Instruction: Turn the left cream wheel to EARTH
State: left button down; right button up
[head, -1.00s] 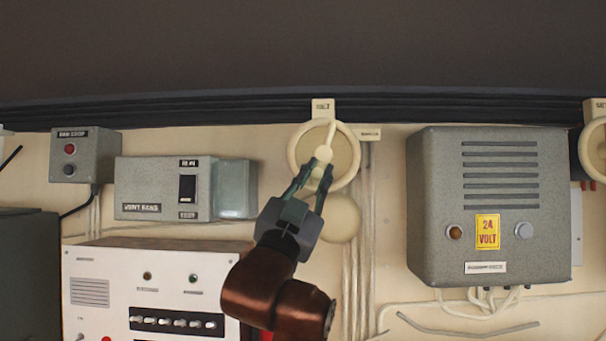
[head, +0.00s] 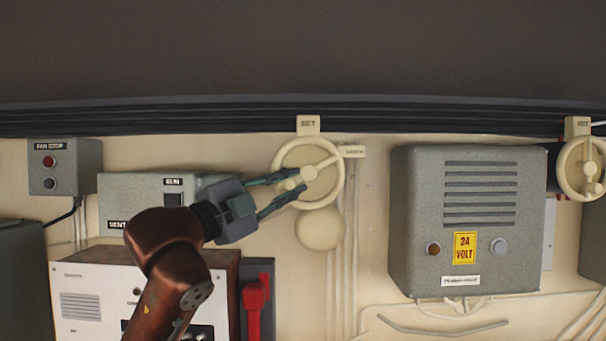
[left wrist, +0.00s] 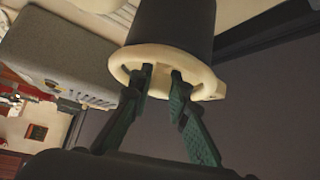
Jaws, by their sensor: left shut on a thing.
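The left cream wheel (head: 309,173) is on the wall in the middle of the head view. Its bar slants from lower left to upper right, with the upper end near the small right-hand tag (head: 353,152), whose lettering is too blurred to read surely. A tag reading SET (head: 308,125) sits above the wheel. My left gripper (head: 297,183) reaches in from the left and is shut on the lower-left end of the bar. In the left wrist view the fingers (left wrist: 162,76) straddle part of the wheel (left wrist: 136,52), partly hiding it. My right gripper is not in view.
A second cream wheel (head: 581,170) is at the far right. A grey 24 VOLT box (head: 415,215) stands out between the wheels. A round cream cover (head: 320,229) is just below the left wheel. A red handset (head: 254,300) and grey switch box (head: 118,190) are on the left.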

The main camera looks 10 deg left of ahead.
pick_arm(q)
jog(key=shift+d+f, duration=0.1)
jog(key=shift+f, duration=0.1)
jog(key=shift+m+g, duration=0.3)
jog(key=c, duration=2.1)
grip_release()
jog(key=shift+r, duration=0.1)
jog(key=v, duration=1.2)
